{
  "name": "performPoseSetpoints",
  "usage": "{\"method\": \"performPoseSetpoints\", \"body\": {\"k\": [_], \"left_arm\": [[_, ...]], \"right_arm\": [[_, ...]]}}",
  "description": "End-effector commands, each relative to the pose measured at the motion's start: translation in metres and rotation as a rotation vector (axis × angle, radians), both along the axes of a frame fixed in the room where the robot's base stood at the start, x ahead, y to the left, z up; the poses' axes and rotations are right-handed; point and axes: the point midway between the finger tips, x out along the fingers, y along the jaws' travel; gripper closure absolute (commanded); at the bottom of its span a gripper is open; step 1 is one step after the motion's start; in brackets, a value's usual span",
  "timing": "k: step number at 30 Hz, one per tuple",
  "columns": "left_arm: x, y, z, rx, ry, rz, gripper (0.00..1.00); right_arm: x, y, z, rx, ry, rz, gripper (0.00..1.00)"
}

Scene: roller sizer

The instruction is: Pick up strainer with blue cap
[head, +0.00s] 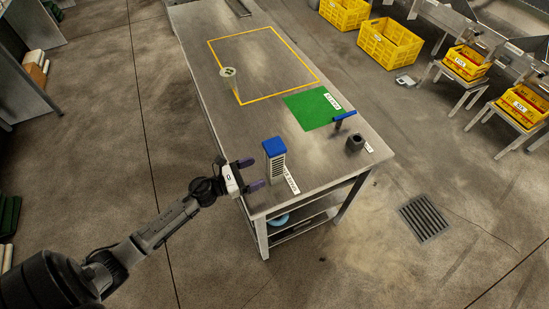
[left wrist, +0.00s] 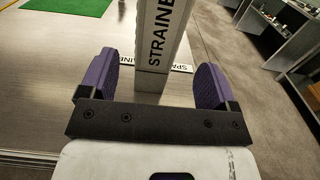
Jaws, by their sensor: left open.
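The strainer with the blue cap (head: 274,160) stands upright near the front left edge of the metal table (head: 210,50). It is a pale, slatted block with a blue top. In the left wrist view the strainer (left wrist: 158,45) shows its lettered white side; its cap is out of frame. My left gripper (head: 250,173) is open at the table's edge, its purple fingers pointing at the strainer. In the left wrist view the left gripper (left wrist: 152,82) has one finger on each side of the strainer's line, with gaps on both sides. My right gripper is not in view.
A label (head: 291,180) lies beside the strainer. A green mat (head: 310,108), a blue-handled tool (head: 342,120) and a dark cup-like part (head: 355,142) are farther right. A yellow outline (head: 262,98) marks a mostly bare area. Yellow crates (head: 390,44) stand beyond the table.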

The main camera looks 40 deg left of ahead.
Motion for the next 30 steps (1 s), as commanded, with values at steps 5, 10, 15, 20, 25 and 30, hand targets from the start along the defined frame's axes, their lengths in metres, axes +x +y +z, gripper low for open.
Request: {"method": "performPoseSetpoints", "body": {"k": [5, 10, 15, 20, 25, 30], "left_arm": [[0.02, -0.009, 0.001, -0.001, 0.0, 0.001, 0.17], [0.027, -0.012, 0.0, -0.002, 0.001, 0.0, 0.17], [0.041, -0.017, 0.005, -0.003, -0.001, 0.0, 0.17], [0.061, -0.024, 0.006, -0.003, 0.0, 0.001, 0.17], [0.073, -0.03, 0.005, -0.003, 0.001, 0.001, 0.17], [0.075, -0.032, 0.005, -0.002, 0.002, 0.0, 0.17]], "right_arm": [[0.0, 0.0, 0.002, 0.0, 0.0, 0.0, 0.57], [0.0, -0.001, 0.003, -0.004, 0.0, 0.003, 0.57], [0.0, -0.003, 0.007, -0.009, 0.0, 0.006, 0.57], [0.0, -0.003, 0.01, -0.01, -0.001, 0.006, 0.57], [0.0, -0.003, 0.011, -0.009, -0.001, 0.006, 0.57], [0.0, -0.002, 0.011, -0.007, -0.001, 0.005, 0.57]]}}
